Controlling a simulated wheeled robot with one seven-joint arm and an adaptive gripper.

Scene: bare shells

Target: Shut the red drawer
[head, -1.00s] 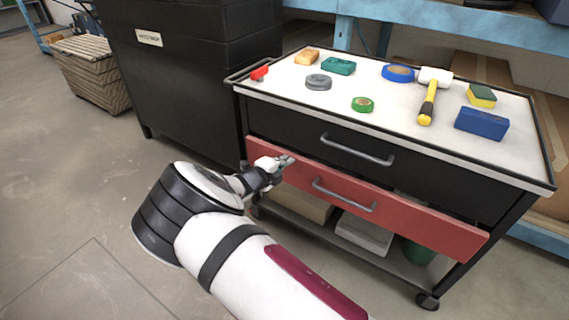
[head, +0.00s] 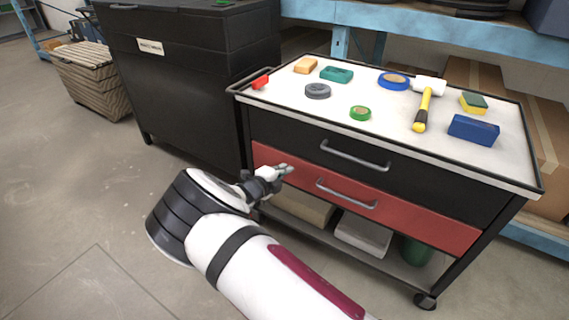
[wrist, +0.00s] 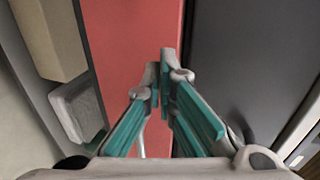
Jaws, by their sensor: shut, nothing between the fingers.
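The red drawer (head: 415,217) is the lower drawer of a wheeled cart, with a grey bar handle (head: 346,194). Its front now looks about level with the black drawer (head: 430,184) above it; a small gap cannot be ruled out. My gripper (head: 287,169) is shut and empty, at the left part of the red front, left of the handle. In the wrist view the closed fingertips (wrist: 164,68) point at the red front (wrist: 128,40). Whether they touch it cannot be told for sure.
The cart's white top (head: 300,112) carries a hammer (head: 424,105), tape rolls, a blue box (head: 473,129) and other small items. A lower shelf holds bins (head: 363,234). A black cabinet (head: 185,90) stands at left. The floor at left is open.

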